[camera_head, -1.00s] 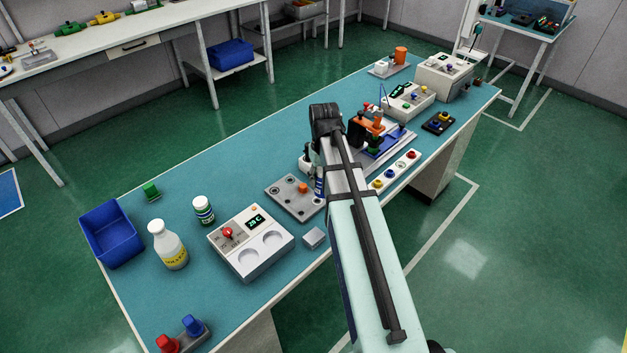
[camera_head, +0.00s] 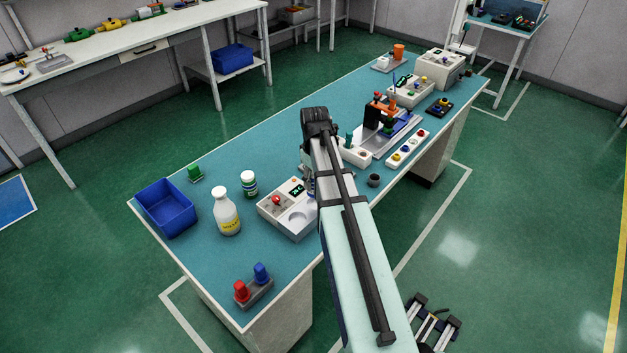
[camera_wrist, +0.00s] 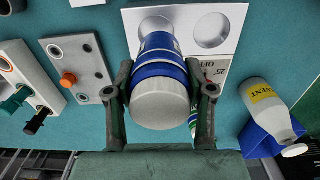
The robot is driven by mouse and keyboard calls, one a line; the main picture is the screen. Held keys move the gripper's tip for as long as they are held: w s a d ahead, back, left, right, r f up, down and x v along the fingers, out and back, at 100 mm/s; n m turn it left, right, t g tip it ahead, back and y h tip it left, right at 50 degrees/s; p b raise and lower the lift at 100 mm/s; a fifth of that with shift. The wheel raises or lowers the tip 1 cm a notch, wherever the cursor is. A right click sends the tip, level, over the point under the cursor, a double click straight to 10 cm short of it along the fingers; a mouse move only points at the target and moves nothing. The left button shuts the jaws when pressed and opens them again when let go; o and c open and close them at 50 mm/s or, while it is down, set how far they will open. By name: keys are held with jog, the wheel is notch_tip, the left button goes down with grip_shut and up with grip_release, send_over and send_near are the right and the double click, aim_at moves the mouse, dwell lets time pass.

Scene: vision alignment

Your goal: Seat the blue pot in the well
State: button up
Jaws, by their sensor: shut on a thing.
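The other well (camera_wrist: 211,30) is empty. In the head view the unit (camera_head: 271,210) stands beside my arm, which hides the pot and part of the unit.
A solvent bottle (camera_head: 227,213), a green-labelled jar (camera_head: 249,184) and a blue bin (camera_head: 165,208) stand left of the unit. A holder with red and blue knobs (camera_head: 254,290) is near the bench end. A grey plate with an orange peg (camera_wrist: 80,65) lies left in the wrist view.

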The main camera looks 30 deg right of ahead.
jog(key=shift+w+d+f, duration=0.2)
jog(key=shift+d+f, duration=0.1)
jog(key=shift+d, duration=0.1)
jog(key=shift+a+f+b, duration=0.1)
jog(key=shift+f+b, duration=1.3)
jog(key=shift+f, duration=0.35)
jog(key=shift+s+p, duration=0.1)
jog(key=shift+p, duration=0.25)
jog(key=shift+f+b, duration=0.5)
jog(key=shift+f, duration=1.05)
dwell(1.4)
jog(key=o, duration=1.7)
jog(key=shift+r, duration=0.1)
jog(key=shift+r+p, duration=2.35)
jog(key=shift+r, duration=1.1)
